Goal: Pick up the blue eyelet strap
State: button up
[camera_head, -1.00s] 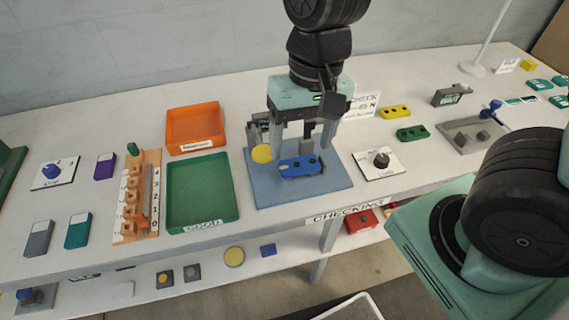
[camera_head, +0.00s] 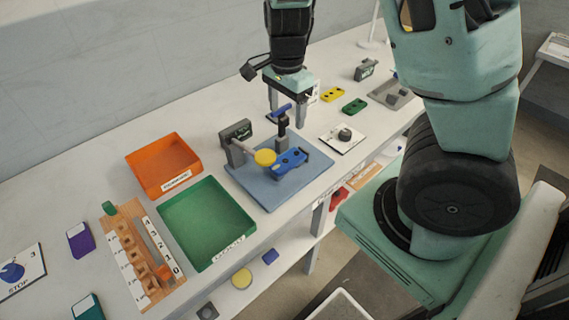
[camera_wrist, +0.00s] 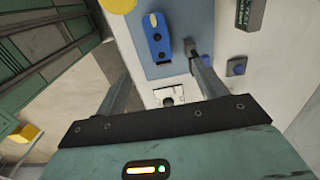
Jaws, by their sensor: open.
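The blue eyelet strap (camera_head: 290,162), with dark holes, lies on the blue mat (camera_head: 262,192) beside a round yellow disc (camera_head: 265,157). In the wrist view the strap (camera_wrist: 158,38) shows above the gap between my fingers, with a pale yellow mark near one end. My gripper (camera_head: 287,110) is open and empty, raised beyond the strap and apart from it. Its fingers also show in the wrist view (camera_wrist: 160,75).
A grey stand with a dark display (camera_head: 237,132) is at the mat's back left. Green (camera_head: 205,222) and orange (camera_head: 162,164) trays lie left. A white plate with a dark knob (camera_head: 343,136) and green (camera_head: 354,106) and yellow (camera_head: 332,94) straps lie right.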

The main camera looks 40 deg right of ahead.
jog(key=b, duration=0.2)
send_over(287, 160)
jog(key=f, duration=1)
jog(key=shift+w, duration=0.25)
jog(key=shift+s+d+f, duration=0.1)
jog(key=shift+f, duration=1.2)
jog(key=shift+s+f, duration=0.1)
jog(key=shift+f, duration=1.2)
jog(key=c, duration=1.1)
jog(key=shift+c, duration=0.2)
jog(key=shift+r, duration=0.2)
